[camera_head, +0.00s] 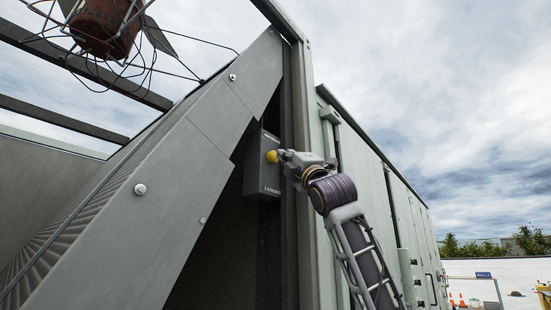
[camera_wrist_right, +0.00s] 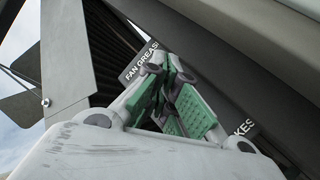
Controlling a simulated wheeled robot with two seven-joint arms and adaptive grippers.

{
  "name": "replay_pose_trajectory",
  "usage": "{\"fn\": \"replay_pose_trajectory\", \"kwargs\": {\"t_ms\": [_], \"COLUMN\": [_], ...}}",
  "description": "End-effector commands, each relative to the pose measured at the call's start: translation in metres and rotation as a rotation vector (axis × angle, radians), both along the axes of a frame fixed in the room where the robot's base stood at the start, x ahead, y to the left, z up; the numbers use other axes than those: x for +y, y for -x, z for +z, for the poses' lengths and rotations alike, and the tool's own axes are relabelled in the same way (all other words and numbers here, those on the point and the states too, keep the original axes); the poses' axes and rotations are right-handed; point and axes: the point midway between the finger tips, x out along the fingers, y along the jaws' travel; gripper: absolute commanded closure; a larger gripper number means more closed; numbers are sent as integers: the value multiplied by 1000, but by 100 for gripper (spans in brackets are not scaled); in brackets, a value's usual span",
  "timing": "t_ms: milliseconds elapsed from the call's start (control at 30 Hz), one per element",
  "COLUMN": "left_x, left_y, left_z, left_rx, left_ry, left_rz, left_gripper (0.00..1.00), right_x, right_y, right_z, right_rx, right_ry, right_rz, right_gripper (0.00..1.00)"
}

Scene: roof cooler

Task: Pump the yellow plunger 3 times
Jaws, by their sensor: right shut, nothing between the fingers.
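The yellow plunger (camera_head: 272,157) is a round knob on the front of a dark grey box (camera_head: 268,180) fixed inside the unit's opening. My right gripper (camera_head: 283,155) is at the plunger, its tip right beside or against the knob; I cannot tell whether they touch. In the right wrist view my right gripper (camera_wrist_right: 178,85) shows green-padded fingers closed together with nothing between them. The box's label reading "FAN GREASE" (camera_wrist_right: 140,62) shows behind the fingers. The plunger is hidden in that view. My left gripper is not in view.
A slanted grey panel (camera_head: 140,190) stands left of the box, and a vertical post (camera_head: 300,130) close to its right. My right arm reaches past the grey cabinet wall (camera_head: 375,180). A rusty motor in a wire cage (camera_head: 105,25) hangs at upper left.

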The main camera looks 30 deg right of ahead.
Motion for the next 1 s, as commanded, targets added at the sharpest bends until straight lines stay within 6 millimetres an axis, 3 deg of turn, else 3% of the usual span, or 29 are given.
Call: {"fn": "replay_pose_trajectory", "kwargs": {"t_ms": [700,1000], "left_x": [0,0], "left_y": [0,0], "left_z": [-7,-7], "left_rx": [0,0], "left_ry": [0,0], "left_rz": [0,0], "left_gripper": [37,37], "right_x": [-17,-18], "right_y": [41,44], "right_z": [0,1], "right_rx": [-3,-2], "right_ry": [0,0], "right_rz": [-2,0], "right_gripper": [100,100]}}
